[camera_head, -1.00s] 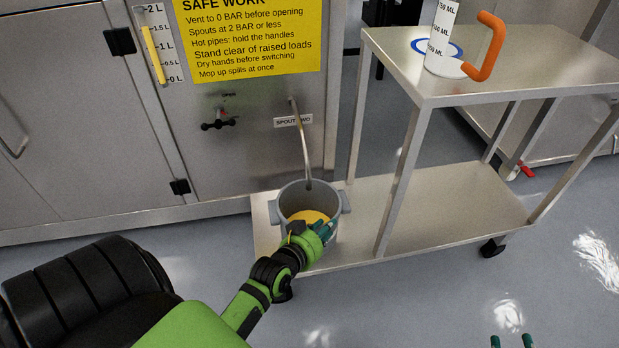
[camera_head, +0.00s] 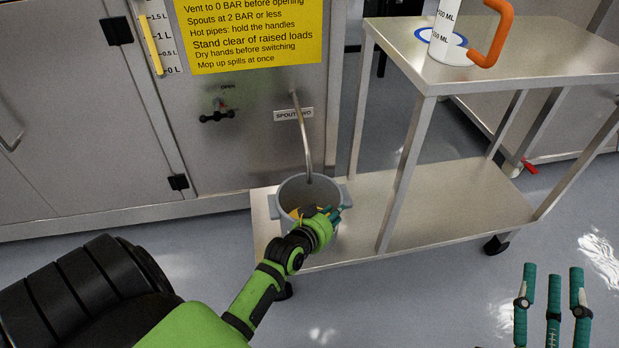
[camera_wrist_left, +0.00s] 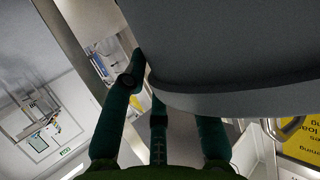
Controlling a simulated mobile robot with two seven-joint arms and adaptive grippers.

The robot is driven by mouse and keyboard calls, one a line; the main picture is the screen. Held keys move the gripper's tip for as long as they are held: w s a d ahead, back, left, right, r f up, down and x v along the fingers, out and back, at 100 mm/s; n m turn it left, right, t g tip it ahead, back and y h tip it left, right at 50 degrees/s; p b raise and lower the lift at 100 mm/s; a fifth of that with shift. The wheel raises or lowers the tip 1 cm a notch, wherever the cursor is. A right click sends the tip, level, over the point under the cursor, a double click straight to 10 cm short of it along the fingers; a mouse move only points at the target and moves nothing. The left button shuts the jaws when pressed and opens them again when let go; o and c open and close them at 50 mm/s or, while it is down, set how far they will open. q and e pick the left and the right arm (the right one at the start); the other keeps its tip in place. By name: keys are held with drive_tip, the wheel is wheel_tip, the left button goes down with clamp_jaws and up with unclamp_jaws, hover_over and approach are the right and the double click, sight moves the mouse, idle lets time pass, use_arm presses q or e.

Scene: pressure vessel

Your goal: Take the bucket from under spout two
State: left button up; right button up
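The grey bucket (camera_head: 290,193) stands on the cart's lower shelf, under the bent pipe of spout two (camera_head: 305,135). Something yellow shows inside it. My left gripper (camera_head: 336,214) is at the bucket's front right side, below its right-hand lug, with its fingers apart. In the left wrist view the bucket's dark grey wall (camera_wrist_left: 235,55) fills the upper right, close to the spread fingers (camera_wrist_left: 160,105). Whether they touch it I cannot tell. My right gripper (camera_head: 553,300) is at the lower right, open and empty, away from the bucket.
The metal cart's lower shelf (camera_head: 450,195) is bare right of the bucket, with a leg (camera_head: 405,180) between. A measuring jug (camera_head: 450,35) with an orange handle stands on top. A black valve handle (camera_head: 217,116) is on the cabinet, left of the spout.

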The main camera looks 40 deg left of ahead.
use_arm(q)
drive_tip(key=shift+x, duration=0.85)
use_arm(e)
drive_tip(key=s+r, duration=0.1)
drive_tip(key=r+t+y, duration=0.1)
drive_tip(key=s+r+n+t+y, duration=0.1)
drive_tip(key=r, duration=0.1)
drive_tip(key=shift+s+a, duration=0.3)
drive_tip(key=shift+a, duration=0.05)
use_arm(q)
clamp_jaws()
drive_tip(key=shift+r, duration=0.15)
